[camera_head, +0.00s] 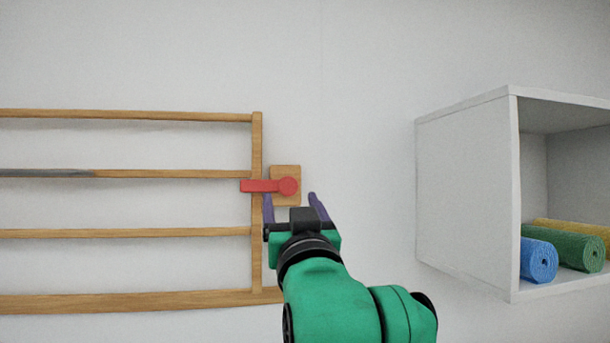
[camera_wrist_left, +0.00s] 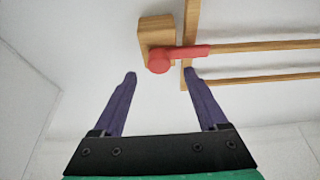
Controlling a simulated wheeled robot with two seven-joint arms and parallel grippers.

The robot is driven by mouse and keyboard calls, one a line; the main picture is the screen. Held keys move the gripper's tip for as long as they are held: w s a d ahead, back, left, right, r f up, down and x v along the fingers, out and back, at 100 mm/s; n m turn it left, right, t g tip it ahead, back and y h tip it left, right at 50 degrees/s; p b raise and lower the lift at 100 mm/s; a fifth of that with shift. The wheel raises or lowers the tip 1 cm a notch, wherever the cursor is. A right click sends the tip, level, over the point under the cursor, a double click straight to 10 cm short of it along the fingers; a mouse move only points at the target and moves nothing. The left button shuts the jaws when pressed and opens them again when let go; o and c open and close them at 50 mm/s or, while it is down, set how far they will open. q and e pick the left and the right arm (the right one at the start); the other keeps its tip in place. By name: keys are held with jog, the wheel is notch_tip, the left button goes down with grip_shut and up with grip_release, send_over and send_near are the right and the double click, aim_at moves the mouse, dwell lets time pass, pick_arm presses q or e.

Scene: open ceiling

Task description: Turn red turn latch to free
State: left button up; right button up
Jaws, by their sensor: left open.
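The red turn latch (camera_head: 262,186) is mounted on a small wooden block (camera_head: 286,172) on the wall. Its arm lies level and points left across the upright end post of the wooden rack (camera_head: 257,235). In the left wrist view the latch (camera_wrist_left: 180,56) is just beyond the fingertips, with its round hub between their lines and its arm across the post. My left gripper (camera_head: 291,198) is open, with purple fingers, just below the latch hub. It also shows in the left wrist view (camera_wrist_left: 160,75), with nothing between its fingers. My right gripper is not in view.
The wooden rack with several level bars runs to the left along the white wall. A white open box shelf (camera_head: 465,190) is on the right, holding a blue roll (camera_head: 538,260), a green roll (camera_head: 580,249) and a yellow roll (camera_head: 575,228). The wall between latch and shelf is bare.

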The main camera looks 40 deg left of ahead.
aim_at(288, 189)
pick_arm(q)
jog(key=p+x, duration=0.1)
jog(key=x, duration=0.3)
jog(key=shift+w, duration=0.15)
jog(key=shift+w+a+r, duration=0.1)
jog(key=shift+a, duration=0.1)
jog(key=c, duration=0.9)
grip_shut()
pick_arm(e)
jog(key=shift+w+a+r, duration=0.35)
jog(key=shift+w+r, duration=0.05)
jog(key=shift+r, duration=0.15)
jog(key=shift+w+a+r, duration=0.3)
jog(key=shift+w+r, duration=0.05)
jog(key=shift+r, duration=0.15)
